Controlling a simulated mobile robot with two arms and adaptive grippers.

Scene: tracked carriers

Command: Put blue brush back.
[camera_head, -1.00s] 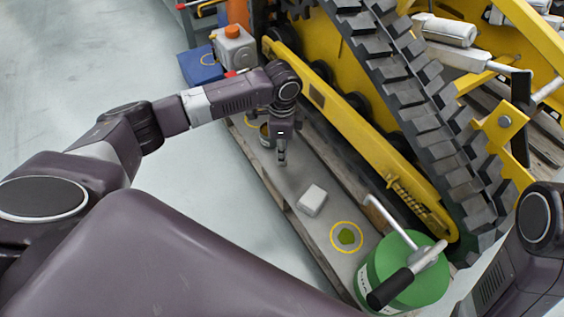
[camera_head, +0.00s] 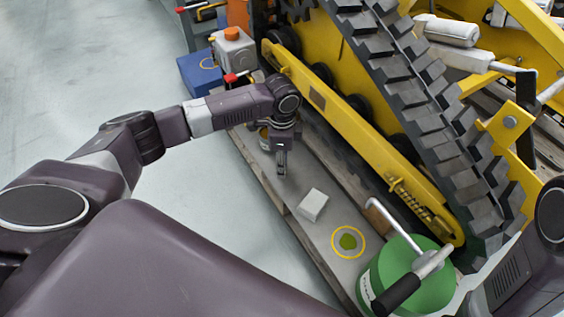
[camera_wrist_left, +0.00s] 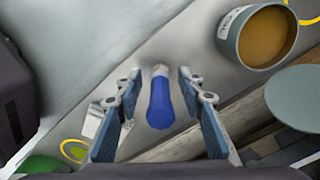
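The blue brush (camera_wrist_left: 161,100) lies on the grey board, its blue handle between the fingers of my left gripper (camera_wrist_left: 160,110) in the left wrist view. The fingers are spread, with a gap on each side of the handle. In the head view my left gripper (camera_head: 281,170) points down over the board and hides the brush. A small tin (camera_wrist_left: 257,37) with brown contents stands near the brush; it shows partly behind my gripper in the head view (camera_head: 264,141).
A white block (camera_head: 313,204), a green patch in a yellow ring (camera_head: 347,242) and a green drum (camera_head: 420,285) with a crank lie along the board (camera_head: 300,182). The yellow tracked carrier (camera_head: 350,125) stands close behind. A blue box (camera_head: 199,72) is at the far end.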

